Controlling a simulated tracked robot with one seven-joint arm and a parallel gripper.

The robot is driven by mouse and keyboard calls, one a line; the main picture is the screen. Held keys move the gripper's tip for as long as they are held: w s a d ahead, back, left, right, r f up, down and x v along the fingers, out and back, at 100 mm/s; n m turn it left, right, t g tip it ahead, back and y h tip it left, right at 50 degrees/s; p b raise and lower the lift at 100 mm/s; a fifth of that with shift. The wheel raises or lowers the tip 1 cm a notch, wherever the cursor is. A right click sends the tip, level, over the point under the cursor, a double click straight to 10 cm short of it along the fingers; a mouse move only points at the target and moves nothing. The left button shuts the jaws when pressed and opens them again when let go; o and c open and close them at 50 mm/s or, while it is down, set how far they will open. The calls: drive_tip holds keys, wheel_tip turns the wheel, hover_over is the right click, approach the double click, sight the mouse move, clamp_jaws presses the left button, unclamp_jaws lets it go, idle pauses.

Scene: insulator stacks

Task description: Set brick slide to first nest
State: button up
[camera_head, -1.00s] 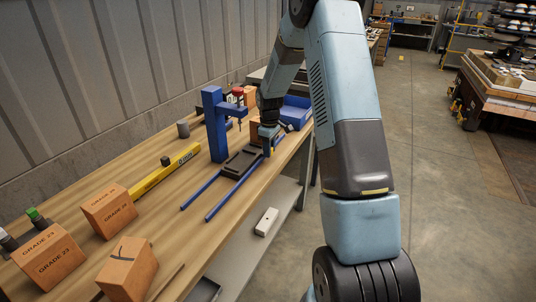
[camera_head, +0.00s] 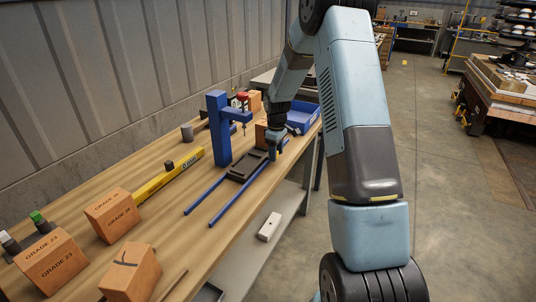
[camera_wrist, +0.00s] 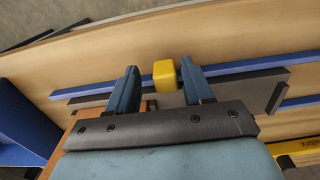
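The brick slide, a dark flat carriage (camera_head: 247,165), lies across two blue rails (camera_head: 228,202) on the wooden bench. In the wrist view its dark grey plate (camera_wrist: 262,82) runs beside a blue rail (camera_wrist: 240,66). A yellow block-like knob (camera_wrist: 164,72) stands at the slide's edge. My gripper (camera_head: 275,155) is low at the slide's far right end. In the wrist view my gripper (camera_wrist: 159,68) is open, its fingers either side of the knob. The knob is closer to the right finger, with a clear gap on the left. I cannot make out the first nest.
A blue post with an overhanging arm (camera_head: 218,130) rises beside the slide. A yellow level (camera_head: 165,178) and several cartons (camera_head: 112,214) occupy the near bench. The rails' near ends are clear.

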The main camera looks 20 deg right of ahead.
drive_tip(key=shift+r, duration=0.1)
wheel_tip(320, 180, up, 14)
drive_tip(key=shift+f, duration=0.25)
idle(0.5)
drive_tip(key=s+a+r+m+t, duration=0.1)
drive_tip(key=s+a+r+m, duration=0.1)
drive_tip(key=s+r, duration=0.65)
drive_tip(key=s+a+r+m+t, duration=0.2)
drive_tip(key=s+r, duration=0.6)
drive_tip(key=s, duration=0.2)
drive_tip(key=s+a+m+t, duration=0.1)
drive_tip(key=s+m, duration=0.1)
drive_tip(key=s, duration=0.9)
drive_tip(key=s+r+m+t, duration=0.1)
drive_tip(key=s+m, duration=0.2)
drive_tip(key=s, duration=0.7)
drive_tip(key=shift+s+a+t, duration=0.3)
drive_tip(key=shift+s+a, duration=0.1)
